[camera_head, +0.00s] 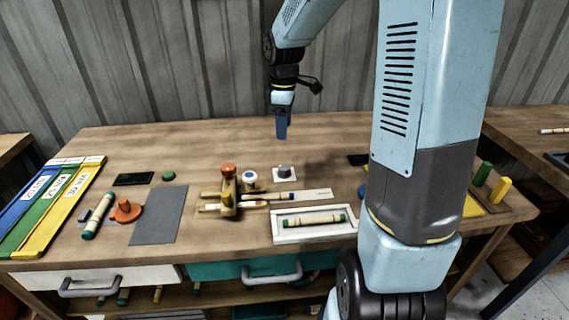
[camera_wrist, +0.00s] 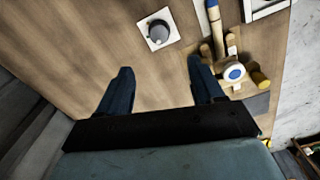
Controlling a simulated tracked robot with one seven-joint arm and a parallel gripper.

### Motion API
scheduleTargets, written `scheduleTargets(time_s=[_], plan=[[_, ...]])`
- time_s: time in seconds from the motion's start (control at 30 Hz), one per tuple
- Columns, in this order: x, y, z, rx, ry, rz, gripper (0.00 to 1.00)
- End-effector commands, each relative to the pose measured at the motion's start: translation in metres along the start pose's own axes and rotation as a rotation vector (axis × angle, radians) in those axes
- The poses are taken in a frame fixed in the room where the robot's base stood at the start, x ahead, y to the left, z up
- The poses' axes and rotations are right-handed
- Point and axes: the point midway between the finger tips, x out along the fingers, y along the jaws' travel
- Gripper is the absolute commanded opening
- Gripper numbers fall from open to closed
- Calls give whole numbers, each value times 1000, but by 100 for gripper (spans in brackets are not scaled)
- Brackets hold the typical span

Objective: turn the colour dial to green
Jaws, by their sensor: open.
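A grey round knob (camera_head: 284,171) on a small white square plate stands on the table, right of the wooden jig; it looks like the dial. In the wrist view the knob (camera_wrist: 158,33) lies ahead of the fingertips, between their lines. No colour marks can be made out on it. Another knob, white with a blue top (camera_head: 250,178), sits by the jig and also shows in the wrist view (camera_wrist: 234,73). My gripper (camera_head: 282,130) points down, high above the back of the table. Its fingers (camera_wrist: 160,70) are apart and empty.
The wooden jig (camera_head: 229,190) with an orange-topped post stands left of the knob. Blue, green and yellow strips (camera_head: 45,203) lie at the left. The table's back middle is clear.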

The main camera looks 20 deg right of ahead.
Motion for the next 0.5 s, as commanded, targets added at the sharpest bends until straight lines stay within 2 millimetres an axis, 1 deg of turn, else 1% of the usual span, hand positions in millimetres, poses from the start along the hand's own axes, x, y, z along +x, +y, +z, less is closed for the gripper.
scheduleTargets(time_s=[0.17, 0.27, 0.5], plan=[[11, 2, -1, -15, 0, -9, 67], [23, 2, -1, -15, 0, -11, 67], [64, 1, -1, -14, 0, -11, 67]])
